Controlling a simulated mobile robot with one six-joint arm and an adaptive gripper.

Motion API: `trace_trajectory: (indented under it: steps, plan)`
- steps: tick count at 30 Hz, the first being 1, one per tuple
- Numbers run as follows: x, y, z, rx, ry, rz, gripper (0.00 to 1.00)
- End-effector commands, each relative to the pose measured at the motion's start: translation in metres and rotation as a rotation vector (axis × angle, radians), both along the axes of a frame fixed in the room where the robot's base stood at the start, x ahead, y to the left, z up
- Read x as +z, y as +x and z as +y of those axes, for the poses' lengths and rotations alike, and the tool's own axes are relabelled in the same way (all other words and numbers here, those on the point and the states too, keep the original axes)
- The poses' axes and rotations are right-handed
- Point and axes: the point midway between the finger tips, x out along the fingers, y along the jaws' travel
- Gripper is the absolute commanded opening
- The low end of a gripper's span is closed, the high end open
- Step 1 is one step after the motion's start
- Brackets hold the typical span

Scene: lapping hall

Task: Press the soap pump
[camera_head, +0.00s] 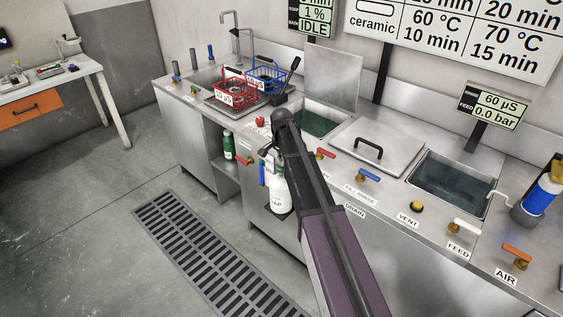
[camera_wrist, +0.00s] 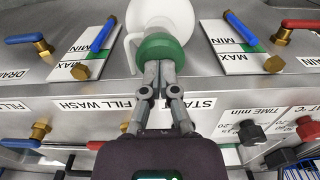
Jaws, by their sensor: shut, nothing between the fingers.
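The soap bottle (camera_head: 279,194) is white, labelled "SOAP", and stands on a dark bracket at the front of the steel bench. Its top is largely hidden by my arm in the head view. In the wrist view the white bottle (camera_wrist: 172,12) is at the top, with a green collar or cap (camera_wrist: 158,48) below it and a thin white curved part at its left. My gripper (camera_wrist: 160,66) is shut and empty, its fingertips overlapping the green part's lower edge. I cannot tell whether they touch. The gripper is also at the bottle's top in the head view (camera_head: 267,152).
Coloured valve levers (camera_head: 368,177) line the bench front near my arm. A red basket (camera_head: 236,93) and a blue basket (camera_head: 265,80) stand by the left sink. A green bottle (camera_head: 228,145) stands on the lower shelf. The floor around the grating (camera_head: 200,255) is clear.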

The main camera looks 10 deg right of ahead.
Motion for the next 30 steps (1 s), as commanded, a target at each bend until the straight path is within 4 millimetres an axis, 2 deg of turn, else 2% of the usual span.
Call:
trace_trajectory:
  steps: [1, 7, 22, 30]
  plan:
    - [-0.008, 0.0, 0.0, 0.0, 0.0, 0.0, 0.0]
    - [-0.015, -0.001, 0.0, 0.0, 0.0, 0.001, 0.0]
    - [-0.013, -0.002, 0.0, 0.0, 0.001, 0.003, 0.0]
    - [-0.001, -0.002, 0.0, 0.0, 0.0, 0.003, 0.0]
